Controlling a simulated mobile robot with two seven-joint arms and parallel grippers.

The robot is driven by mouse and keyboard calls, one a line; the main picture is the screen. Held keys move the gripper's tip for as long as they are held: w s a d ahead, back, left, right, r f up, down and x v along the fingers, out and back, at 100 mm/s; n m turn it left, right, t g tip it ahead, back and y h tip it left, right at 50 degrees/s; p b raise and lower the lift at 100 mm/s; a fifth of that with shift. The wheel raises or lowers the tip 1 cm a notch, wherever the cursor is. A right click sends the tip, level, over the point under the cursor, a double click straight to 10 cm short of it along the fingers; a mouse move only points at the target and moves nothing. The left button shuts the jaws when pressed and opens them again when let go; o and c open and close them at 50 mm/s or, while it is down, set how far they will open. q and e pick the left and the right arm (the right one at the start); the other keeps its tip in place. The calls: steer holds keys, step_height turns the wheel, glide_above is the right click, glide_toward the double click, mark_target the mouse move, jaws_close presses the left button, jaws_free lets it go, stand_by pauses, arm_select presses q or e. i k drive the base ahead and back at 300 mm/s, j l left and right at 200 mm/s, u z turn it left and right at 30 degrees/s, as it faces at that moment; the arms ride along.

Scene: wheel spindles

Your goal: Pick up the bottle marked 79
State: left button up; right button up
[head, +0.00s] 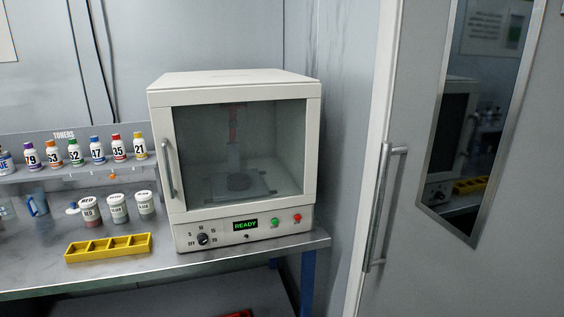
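The bottle marked 79 (32,158) is a small white bottle with a purple cap. It stands upright on the shelf (85,169) labelled TONERS, at the left of the head view. A bottle with a blue label (5,163), cut by the picture edge, stands to its left. The bottle marked 53 (54,155), with an orange cap, stands to its right. Neither of my grippers shows in the head view.
More numbered bottles (97,152) stand along the shelf. Below are lidded jars (117,210), a blue mug (36,205) and a yellow divided tray (108,247). A white machine (235,150) with a glass door stands right of the shelf. A door (415,270) fills the right.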

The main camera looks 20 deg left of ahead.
mark_target(34, 163)
steer(key=u, duration=1.95)
steer(key=j+z, duration=0.1)
steer(key=z, duration=0.3)
steer(key=i+j+z, duration=0.1)
steer(key=z, duration=0.3)
steer(key=j+z, duration=0.1)
steer(key=z, duration=0.3)
steer(key=j+z, duration=0.35)
steer(key=j, duration=0.15)
steer(key=j+z, duration=0.35)
steer(key=j, duration=0.15)
steer(key=j+z, duration=0.1)
steer(key=j, duration=0.25)
steer(key=k+j+z, duration=0.1)
steer(key=j, duration=0.25)
steer(key=k+j+z, duration=0.1)
steer(key=j, duration=0.25)
